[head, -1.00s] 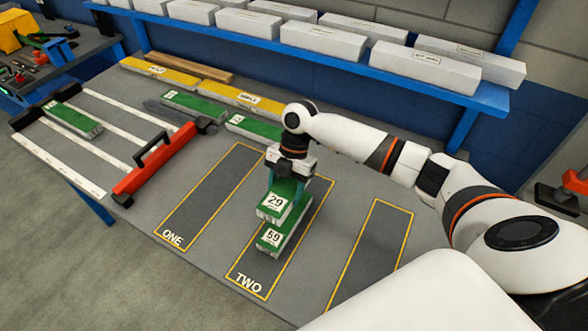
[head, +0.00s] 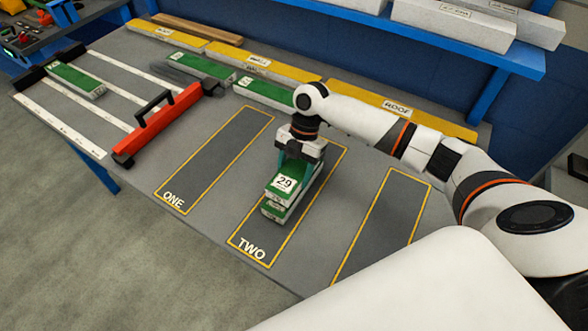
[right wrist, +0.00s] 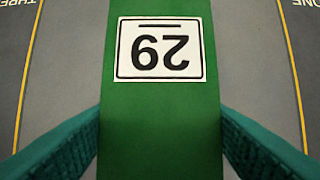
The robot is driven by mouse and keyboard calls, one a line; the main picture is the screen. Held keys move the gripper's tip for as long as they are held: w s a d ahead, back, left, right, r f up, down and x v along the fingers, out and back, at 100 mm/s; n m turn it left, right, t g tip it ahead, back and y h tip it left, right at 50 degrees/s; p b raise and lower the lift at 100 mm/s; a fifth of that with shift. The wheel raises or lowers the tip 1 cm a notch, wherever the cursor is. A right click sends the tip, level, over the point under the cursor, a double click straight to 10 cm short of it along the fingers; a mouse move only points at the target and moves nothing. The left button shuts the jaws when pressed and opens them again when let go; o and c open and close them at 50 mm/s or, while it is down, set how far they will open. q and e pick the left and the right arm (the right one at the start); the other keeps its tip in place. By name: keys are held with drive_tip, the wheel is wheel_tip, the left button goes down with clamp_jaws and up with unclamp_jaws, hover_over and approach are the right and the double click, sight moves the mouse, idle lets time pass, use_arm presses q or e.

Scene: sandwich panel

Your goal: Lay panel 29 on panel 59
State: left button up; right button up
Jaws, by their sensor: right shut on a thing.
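Panel 29 (head: 286,183) is a green-topped bar with a white number label, lying lengthwise over the outlined area TWO. My right gripper (head: 298,165) is shut on it, fingers on its two long sides. In the right wrist view, panel 29 (right wrist: 160,110) fills the middle between the teal fingers, its label upside down. Panel 59 (head: 272,211) lies under panel 29 in area TWO; only its near end shows and its label is covered. Panel 29 looks roughly lined up with it; I cannot tell whether they touch. My left gripper is not in view.
Area ONE (head: 217,157) and the outlined area to the right (head: 385,222) are empty. A red bar with a black handle (head: 157,122) stands left, beside a green panel (head: 76,80). Green and yellow panels, one marked ROOF (head: 398,107), lie along the back.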

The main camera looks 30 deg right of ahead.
drive_tip(key=shift+f, duration=0.5)
idle(0.4)
drive_tip(key=o, duration=1.1)
drive_tip(key=b+v, duration=0.1)
drive_tip(key=v, duration=1.1)
drive_tip(key=shift+b, duration=0.4)
drive_tip(key=shift+s+a, duration=0.1)
